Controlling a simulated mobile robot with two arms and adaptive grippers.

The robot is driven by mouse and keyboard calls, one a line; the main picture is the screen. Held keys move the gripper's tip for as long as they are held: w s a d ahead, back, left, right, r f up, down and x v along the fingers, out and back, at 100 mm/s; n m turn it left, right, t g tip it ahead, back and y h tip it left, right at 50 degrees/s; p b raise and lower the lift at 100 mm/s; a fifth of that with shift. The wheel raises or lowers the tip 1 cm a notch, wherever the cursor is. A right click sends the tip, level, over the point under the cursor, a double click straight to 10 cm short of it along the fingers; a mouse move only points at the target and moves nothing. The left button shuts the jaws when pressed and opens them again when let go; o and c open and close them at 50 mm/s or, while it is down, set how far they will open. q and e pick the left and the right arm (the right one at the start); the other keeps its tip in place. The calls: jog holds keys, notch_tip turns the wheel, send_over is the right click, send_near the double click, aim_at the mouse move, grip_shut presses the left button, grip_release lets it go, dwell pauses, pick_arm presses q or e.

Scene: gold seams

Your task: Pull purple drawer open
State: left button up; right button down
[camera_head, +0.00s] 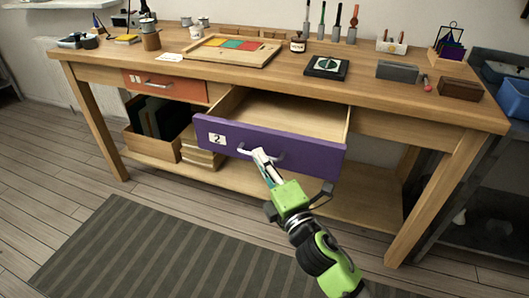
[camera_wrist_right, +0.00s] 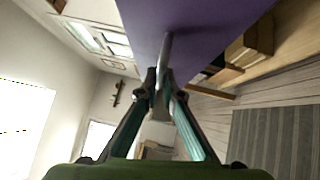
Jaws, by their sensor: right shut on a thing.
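The purple drawer (camera_head: 305,147), marked with a number 2 label, stands pulled out from the wooden workbench (camera_head: 380,122). Its bare, empty-looking inside shows behind the front. My left gripper is in neither view.
An orange drawer (camera_head: 185,87) is closed at left. Below it, a lower shelf holds a wooden box (camera_head: 150,143) with dark folders. Tools, jars and a tray (camera_head: 265,59) stand on the benchtop. A striped rug (camera_head: 150,250) lies on the open floor in front.

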dwell(0.3)
jog(key=c, duration=2.2)
grip_release()
jog(key=shift+s+d, duration=0.1)
jog(key=shift+s, duration=0.05)
jog(key=v, duration=1.1)
jog(key=shift+s+d+f, duration=0.15)
jog(key=shift+s, duration=0.25)
